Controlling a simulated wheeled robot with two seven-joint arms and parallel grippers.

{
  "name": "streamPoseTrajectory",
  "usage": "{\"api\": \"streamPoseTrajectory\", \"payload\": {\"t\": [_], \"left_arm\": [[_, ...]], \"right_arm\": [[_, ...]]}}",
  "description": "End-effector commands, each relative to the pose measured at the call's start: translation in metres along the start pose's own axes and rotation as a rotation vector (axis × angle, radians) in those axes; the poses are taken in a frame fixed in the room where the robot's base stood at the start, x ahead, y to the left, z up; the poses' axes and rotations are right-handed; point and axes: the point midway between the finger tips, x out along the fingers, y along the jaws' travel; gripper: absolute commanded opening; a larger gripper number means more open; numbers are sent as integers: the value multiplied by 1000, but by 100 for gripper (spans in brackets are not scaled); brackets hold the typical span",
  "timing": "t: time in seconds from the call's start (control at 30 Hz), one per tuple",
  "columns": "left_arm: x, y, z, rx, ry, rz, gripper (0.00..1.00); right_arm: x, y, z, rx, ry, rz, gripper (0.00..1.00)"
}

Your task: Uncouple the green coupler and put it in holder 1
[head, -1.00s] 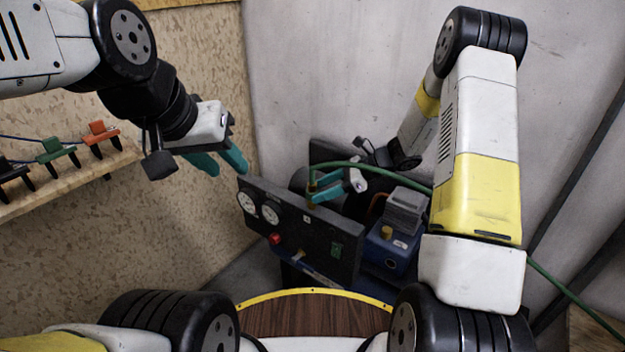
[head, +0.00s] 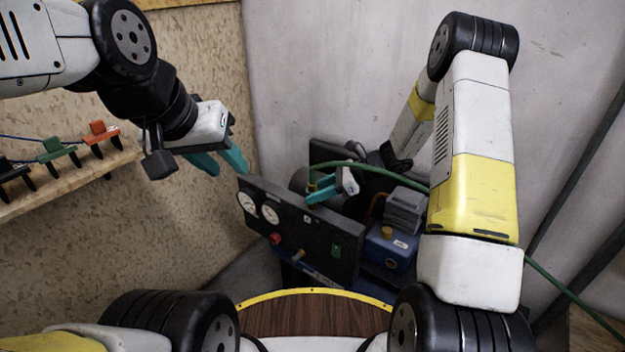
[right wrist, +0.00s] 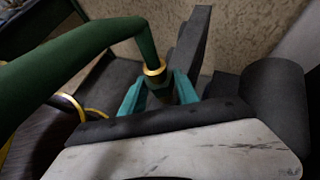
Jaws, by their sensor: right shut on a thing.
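The green hose (head: 345,163) arches over to a coupler at the control panel (head: 290,227). The coupler, with a gold ring (right wrist: 154,68), sits between the teal fingers of my right gripper (right wrist: 160,97) in the right wrist view. My right gripper (head: 318,192) is shut on it in the head view, just above the panel's top edge. The fingers hide much of the coupler, and I cannot tell whether it is still seated. My left gripper (head: 220,162) is open and empty, left of the panel. Holders stand on the shelf at left; I cannot read which is holder 1.
The wooden shelf (head: 75,180) carries a green piece (head: 57,150), an orange piece (head: 101,133) and a black piece (head: 14,170). A blue machine (head: 390,250) stands right of the panel. The hose trails behind my right arm.

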Motion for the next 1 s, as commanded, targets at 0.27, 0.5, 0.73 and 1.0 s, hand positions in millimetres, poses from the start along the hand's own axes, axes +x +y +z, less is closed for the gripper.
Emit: {"api": "streamPoseTrajectory", "payload": {"t": [0.27, 0.5, 0.73, 1.0], "left_arm": [[0, 0, 0, 0, 0, 0, 36], [0, 0, 0, 0, 0, 0, 36], [0, 0, 0, 0, 0, 0, 36], [0, 0, 0, 0, 0, 0, 36]], "right_arm": [[0, 0, 0, 0, 0, -1, 0], [-3, -1, 4, 0, 0, -1, 0], [-7, -1, 10, -1, 0, -1, 0], [-11, 0, 17, -1, 0, 0, 0]]}}
